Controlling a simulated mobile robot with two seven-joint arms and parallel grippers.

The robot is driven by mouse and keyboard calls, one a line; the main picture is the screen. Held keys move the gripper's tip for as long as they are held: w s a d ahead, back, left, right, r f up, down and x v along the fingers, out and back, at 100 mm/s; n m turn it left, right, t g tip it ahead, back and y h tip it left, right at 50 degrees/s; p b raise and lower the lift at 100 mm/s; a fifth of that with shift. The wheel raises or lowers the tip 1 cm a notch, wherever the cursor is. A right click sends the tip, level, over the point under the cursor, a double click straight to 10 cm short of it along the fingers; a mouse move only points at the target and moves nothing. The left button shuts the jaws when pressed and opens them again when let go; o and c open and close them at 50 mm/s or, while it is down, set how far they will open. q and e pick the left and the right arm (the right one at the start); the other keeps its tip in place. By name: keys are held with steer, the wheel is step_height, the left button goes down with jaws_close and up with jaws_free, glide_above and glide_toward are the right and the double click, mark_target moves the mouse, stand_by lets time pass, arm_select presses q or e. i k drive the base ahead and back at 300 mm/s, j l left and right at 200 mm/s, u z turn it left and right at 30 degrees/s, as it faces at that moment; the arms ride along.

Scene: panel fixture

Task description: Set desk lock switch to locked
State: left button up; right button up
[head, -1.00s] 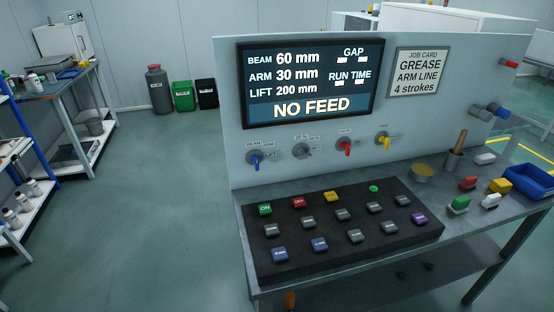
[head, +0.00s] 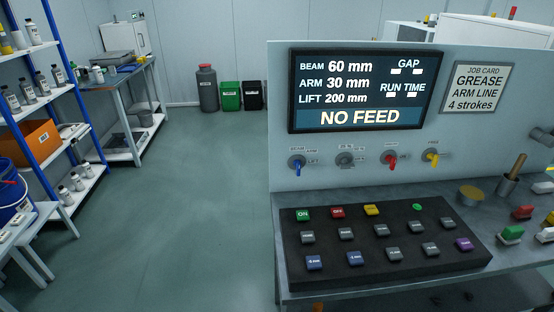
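A row of rotary switches sits on the upright panel (head: 400,170) below the display. From left they are a blue-handled switch (head: 297,163), a grey one (head: 346,159), a red-handled one (head: 391,160) and a yellow-handled one (head: 432,157). The blue, red and yellow handles hang roughly downward. The small labels are mostly too blurred to read, so I cannot tell surely which is the desk lock switch. Neither of my grippers is in view.
The display (head: 366,90) reads NO FEED. A black button box (head: 400,270) lies on the desk in front of the switches. A job card (head: 478,88) hangs at right. A blue shelf rack (head: 55,60) stands at left. The floor between is clear.

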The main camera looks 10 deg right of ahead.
mark_target(435, 159)
steer(key=z, duration=1.4)
